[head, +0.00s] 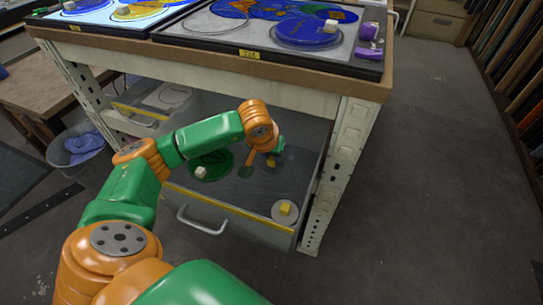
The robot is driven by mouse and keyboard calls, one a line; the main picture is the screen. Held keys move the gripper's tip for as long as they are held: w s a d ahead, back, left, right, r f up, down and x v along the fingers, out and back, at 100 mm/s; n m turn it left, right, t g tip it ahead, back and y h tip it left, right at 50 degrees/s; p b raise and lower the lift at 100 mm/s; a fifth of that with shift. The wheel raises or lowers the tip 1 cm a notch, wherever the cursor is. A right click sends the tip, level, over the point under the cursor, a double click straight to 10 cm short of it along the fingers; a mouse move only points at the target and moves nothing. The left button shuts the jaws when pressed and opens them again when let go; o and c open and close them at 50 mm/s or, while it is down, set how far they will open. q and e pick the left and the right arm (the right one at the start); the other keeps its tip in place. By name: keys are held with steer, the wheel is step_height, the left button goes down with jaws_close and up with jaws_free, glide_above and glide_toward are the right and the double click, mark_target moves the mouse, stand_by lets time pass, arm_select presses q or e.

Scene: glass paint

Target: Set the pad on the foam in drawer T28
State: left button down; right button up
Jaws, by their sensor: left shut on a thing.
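The open drawer (240,212) under the worktable has a dark grey foam floor (235,190) and a metal handle at its front. I cannot read T28 on it. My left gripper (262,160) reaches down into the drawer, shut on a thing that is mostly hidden. A dark, see-through round shape (291,159) shows beside its fingers, perhaps the pad; I cannot tell whether it touches the foam. A green disc (213,158) with a pale cube lies left of the gripper. A pale disc (285,213) with a yellow cube lies at the drawer's front right corner. My right gripper is out of view.
The worktable's front edge (205,49) overhangs the drawer, and its right leg (340,165) stands close beside it. Panels on top carry coloured glass and a blue disc (308,31). A bin (77,150) stands at left. The floor (430,180) at right is clear.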

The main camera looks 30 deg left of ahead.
arm_select(q)
steer(key=c, duration=0.7)
jaws_free()
steer(key=p+v, duration=0.3)
steer(key=v, duration=0.9)
steer(key=shift+r, duration=0.15)
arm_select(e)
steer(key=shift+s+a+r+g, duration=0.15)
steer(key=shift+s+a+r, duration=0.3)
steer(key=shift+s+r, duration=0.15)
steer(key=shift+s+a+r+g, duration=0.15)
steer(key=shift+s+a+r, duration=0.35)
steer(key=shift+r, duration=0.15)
arm_select(q)
steer(key=shift+a, duration=0.1)
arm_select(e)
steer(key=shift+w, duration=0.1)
